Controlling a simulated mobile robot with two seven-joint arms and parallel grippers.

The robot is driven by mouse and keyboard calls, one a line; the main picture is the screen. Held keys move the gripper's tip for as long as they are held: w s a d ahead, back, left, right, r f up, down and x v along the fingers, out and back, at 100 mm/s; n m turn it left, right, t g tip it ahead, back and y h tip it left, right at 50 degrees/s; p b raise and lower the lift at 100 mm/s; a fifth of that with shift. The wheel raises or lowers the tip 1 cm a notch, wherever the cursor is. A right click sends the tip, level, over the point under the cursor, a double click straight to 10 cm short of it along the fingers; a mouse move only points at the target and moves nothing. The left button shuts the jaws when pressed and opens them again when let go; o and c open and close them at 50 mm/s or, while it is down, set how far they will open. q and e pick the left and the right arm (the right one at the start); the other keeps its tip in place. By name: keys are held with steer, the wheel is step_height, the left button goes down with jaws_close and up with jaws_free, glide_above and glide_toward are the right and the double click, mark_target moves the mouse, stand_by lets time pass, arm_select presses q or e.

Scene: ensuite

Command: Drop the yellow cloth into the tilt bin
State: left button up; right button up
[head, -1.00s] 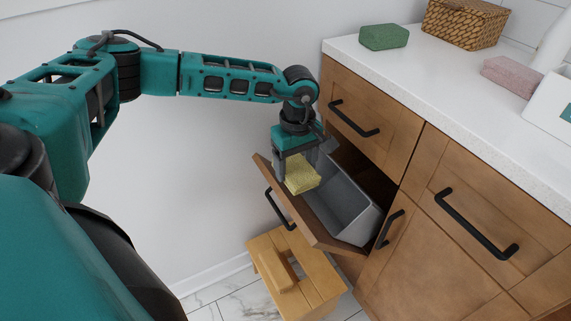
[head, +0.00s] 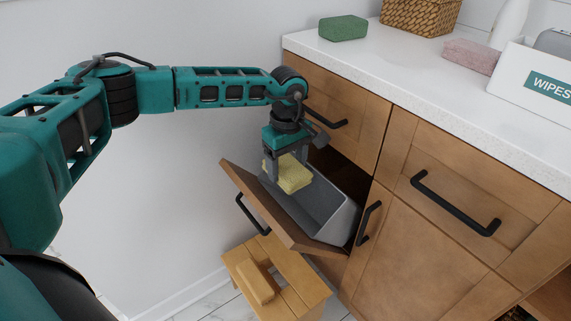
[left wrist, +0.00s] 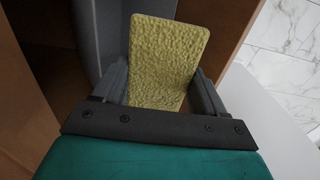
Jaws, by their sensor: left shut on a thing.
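The yellow cloth (head: 291,175) hangs between the fingers of my left gripper (head: 286,168), which is shut on it. In the left wrist view the cloth (left wrist: 165,62) shows as a textured yellow piece between the two fingers (left wrist: 158,92). The tilt bin (head: 327,206) is a grey bin behind a wooden front, tipped open from the cabinet. The cloth is at the bin's mouth, over its left part in the head view; its exact height against the rim is hard to tell. My right gripper is not in view.
A wooden step stool (head: 276,280) stands on the floor below the open bin. A drawer (head: 335,104) with a black handle is just above the bin. The white counter (head: 400,75) carries a green block (head: 343,28), a pink folded cloth (head: 470,56), a basket (head: 420,14) and a wipes box (head: 540,82).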

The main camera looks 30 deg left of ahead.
arm_select(q)
steer(key=o, duration=1)
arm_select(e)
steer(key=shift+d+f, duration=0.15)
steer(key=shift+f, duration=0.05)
arm_select(q)
step_height(320, 180, up, 13)
steer(key=p, duration=0.3)
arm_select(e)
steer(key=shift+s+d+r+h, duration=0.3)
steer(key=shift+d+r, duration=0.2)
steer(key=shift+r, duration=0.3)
arm_select(q)
steer(key=shift+s+f, duration=0.1)
